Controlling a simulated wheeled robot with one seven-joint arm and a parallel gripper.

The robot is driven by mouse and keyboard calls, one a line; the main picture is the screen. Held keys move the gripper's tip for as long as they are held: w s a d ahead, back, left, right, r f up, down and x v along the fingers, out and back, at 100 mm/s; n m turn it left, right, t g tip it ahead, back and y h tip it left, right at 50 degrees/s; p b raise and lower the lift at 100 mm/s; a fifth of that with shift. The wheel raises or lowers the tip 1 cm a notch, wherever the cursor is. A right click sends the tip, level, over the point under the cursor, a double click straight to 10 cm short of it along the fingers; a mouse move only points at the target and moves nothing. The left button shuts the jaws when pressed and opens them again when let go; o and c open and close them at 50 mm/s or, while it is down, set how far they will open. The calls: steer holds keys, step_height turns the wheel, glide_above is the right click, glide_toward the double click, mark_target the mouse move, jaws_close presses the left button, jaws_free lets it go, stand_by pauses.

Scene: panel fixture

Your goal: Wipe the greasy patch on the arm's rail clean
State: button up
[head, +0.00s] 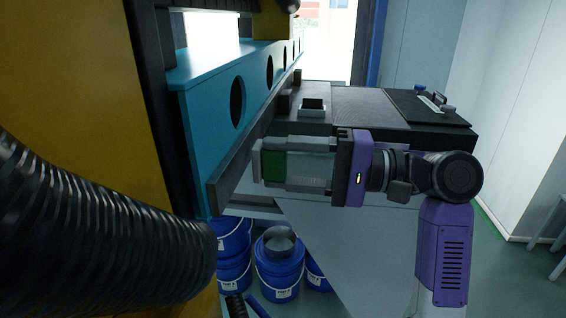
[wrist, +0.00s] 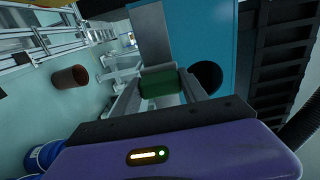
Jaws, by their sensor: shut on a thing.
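My gripper (head: 272,165) is shut on a green block (head: 273,167), which looks like a wiping pad or sponge. The block also shows between the fingers in the wrist view (wrist: 160,84). The arm is a long blue beam (head: 205,100) with round holes. Its rail is a grey strip (head: 231,178) along the beam's lower edge, also seen in the wrist view (wrist: 150,32). The block is at the rail's right side, close to it; I cannot tell whether they touch. I cannot make out a greasy patch on the visible rail; the block hides part of it.
A dark-topped bench (head: 360,105) stands behind my gripper. Blue drums (head: 279,268) stand on the floor below the beam. A black ribbed hose (head: 110,235) fills the lower left, before a yellow column (head: 85,90). A reddish-brown cylinder (wrist: 69,77) shows in the wrist view.

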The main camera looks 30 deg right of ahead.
steer(key=shift+x, duration=1.05)
steer(key=shift+w+d, duration=1.1)
steer(key=shift+w, duration=0.2)
steer(key=shift+w+d, duration=0.45)
steer(key=shift+w, duration=0.25)
steer(key=shift+w+d, duration=0.45)
steer(key=shift+w, duration=0.3)
steer(key=shift+w+d, duration=1)
steer(key=shift+w, duration=0.35)
steer(key=shift+w+d, duration=0.95)
steer(key=shift+w, duration=0.4)
steer(key=shift+w+d, duration=1)
steer(key=shift+w, duration=0.35)
steer(key=shift+s+a, duration=1.3)
steer(key=shift+s, duration=0.55)
steer(key=shift+s+a, duration=1.35)
steer(key=shift+s, duration=0.5)
steer(key=shift+s+a, duration=1.3)
steer(key=shift+s, duration=0.5)
steer(key=shift+s+a, duration=1.15)
steer(key=shift+s, duration=0.1)
